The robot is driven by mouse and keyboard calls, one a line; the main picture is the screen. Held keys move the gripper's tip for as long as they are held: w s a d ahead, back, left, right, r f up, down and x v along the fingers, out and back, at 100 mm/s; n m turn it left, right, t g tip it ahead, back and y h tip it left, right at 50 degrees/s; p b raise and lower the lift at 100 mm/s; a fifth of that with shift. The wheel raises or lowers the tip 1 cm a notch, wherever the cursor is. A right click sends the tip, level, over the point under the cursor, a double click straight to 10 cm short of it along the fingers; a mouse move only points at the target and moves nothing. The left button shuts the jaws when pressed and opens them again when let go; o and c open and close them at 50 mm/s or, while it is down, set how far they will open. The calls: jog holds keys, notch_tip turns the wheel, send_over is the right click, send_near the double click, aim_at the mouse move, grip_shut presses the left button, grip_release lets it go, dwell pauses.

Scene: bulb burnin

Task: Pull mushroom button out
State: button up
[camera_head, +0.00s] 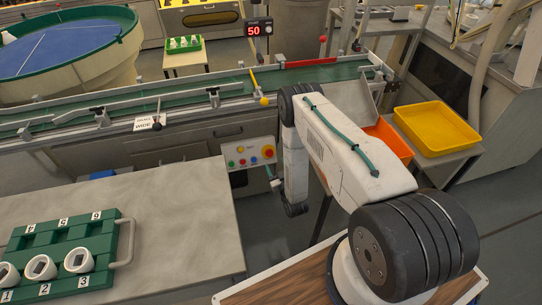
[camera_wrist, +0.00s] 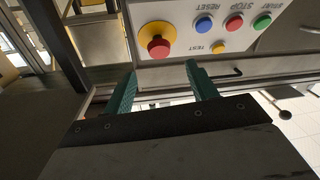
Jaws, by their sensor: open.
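The red mushroom button (camera_wrist: 158,46) sits on a yellow collar at the left of the control panel in the wrist view, where the panel appears upside down. In the head view the mushroom button (camera_head: 268,152) is at the right end of the white panel (camera_head: 248,155). My gripper (camera_wrist: 160,80) is open, with two green fingers pointing toward the panel. The button lies beyond the fingertips, nearer the left finger, and nothing is between the fingers. In the head view my gripper (camera_head: 276,184) is just below and right of the panel, partly hidden by my arm.
Blue, red, green and yellow buttons (camera_wrist: 233,24) share the panel. The conveyor (camera_head: 200,105) runs above it. A grey table (camera_head: 170,210) with a green numbered tray (camera_head: 100,260) stands at left. Orange (camera_head: 390,140) and yellow bins (camera_head: 437,128) are at right.

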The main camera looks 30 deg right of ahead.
aim_at(269, 152)
jog(key=w, duration=0.7)
jog(key=shift+d, duration=0.35)
grip_shut()
jog(key=shift+s+d+r, duration=0.1)
jog(key=shift+s+d, duration=0.1)
jog(key=shift+s+r, duration=0.2)
jog(key=shift+s, duration=0.15)
jog(key=shift+a, duration=0.45)
grip_release()
jog(key=shift+d, duration=0.15)
